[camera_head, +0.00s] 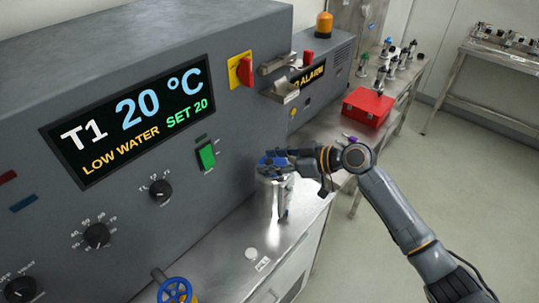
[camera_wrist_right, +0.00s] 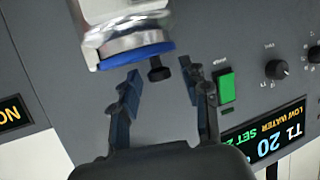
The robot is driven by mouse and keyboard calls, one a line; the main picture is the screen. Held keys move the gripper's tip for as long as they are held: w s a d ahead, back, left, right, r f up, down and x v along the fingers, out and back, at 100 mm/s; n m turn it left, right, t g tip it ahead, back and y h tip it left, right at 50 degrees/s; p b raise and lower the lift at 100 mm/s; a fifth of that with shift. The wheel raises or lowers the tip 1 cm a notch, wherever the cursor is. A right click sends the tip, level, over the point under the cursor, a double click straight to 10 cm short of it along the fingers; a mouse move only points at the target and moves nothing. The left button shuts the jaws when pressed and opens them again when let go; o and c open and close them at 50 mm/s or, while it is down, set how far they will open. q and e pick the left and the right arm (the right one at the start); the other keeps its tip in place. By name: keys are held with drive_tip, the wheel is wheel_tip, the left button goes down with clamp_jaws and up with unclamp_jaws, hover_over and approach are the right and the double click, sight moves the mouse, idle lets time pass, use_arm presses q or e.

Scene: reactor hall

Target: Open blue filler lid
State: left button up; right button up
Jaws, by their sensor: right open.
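The filler is a shiny metal cylinder (camera_head: 275,192) standing on the steel counter by the grey machine. It also shows at the top of the right wrist view, where its blue lid (camera_wrist_right: 138,55) is a thin blue rim with a dark knob (camera_wrist_right: 159,71) sticking out beside it. My right gripper (camera_head: 279,162) is at the filler's top and hides most of the lid in the head view. In the right wrist view my right gripper (camera_wrist_right: 160,78) is open, with the knob between its fingertips; contact cannot be told. My left gripper is out of view.
The machine's front has a display (camera_head: 130,118), a green switch (camera_head: 206,155) and several dials. A blue valve wheel (camera_head: 175,291) stands on the counter nearer me. A red box (camera_head: 368,107) sits farther back. Floor to the right is clear.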

drive_tip(key=shift+w+a+f, duration=0.15)
drive_tip(key=shift+a+f, duration=0.05)
drive_tip(key=shift+a, duration=0.15)
clamp_jaws()
